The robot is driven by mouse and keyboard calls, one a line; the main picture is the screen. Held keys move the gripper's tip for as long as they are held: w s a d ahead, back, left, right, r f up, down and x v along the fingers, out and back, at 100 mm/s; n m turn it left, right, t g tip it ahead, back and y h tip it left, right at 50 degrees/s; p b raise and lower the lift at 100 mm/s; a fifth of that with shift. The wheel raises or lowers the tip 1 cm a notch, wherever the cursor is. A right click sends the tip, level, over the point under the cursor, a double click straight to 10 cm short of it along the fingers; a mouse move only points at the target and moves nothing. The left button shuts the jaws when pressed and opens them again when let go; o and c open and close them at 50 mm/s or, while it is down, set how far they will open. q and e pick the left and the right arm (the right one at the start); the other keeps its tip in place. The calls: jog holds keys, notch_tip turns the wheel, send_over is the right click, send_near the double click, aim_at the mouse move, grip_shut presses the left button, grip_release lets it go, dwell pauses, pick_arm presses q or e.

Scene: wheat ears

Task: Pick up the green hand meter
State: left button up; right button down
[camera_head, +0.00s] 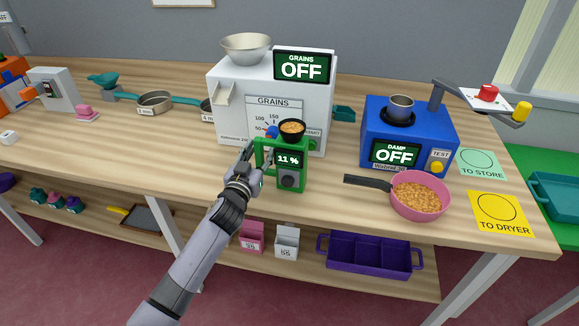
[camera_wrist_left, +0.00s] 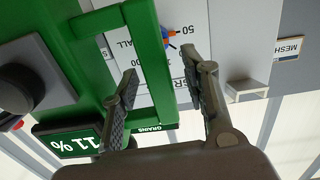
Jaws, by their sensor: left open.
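The green hand meter (camera_head: 291,181) stands upright on the wooden table in front of the white grains machine. Its screen reads 11 %, a small black cup of grain (camera_head: 292,128) sits on top, and a green loop handle (camera_head: 262,153) sticks out on its left side. My left gripper (camera_head: 256,160) is at this handle. In the left wrist view, the open fingers of the left gripper (camera_wrist_left: 161,62) stand either side of the handle's outer bar (camera_wrist_left: 150,45), one finger inside the loop. Contact is not clear. My right gripper is not in view.
The white grains machine (camera_head: 225,105) stands close behind the meter. To the right are a blue damp tester (camera_head: 435,125) and a pink pan of grain (camera_head: 405,208). A lower shelf holds a purple tray (camera_head: 370,262).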

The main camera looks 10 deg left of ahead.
pick_arm(q)
jog(key=shift+c, duration=0.4)
grip_shut()
jog(key=shift+r, duration=0.1)
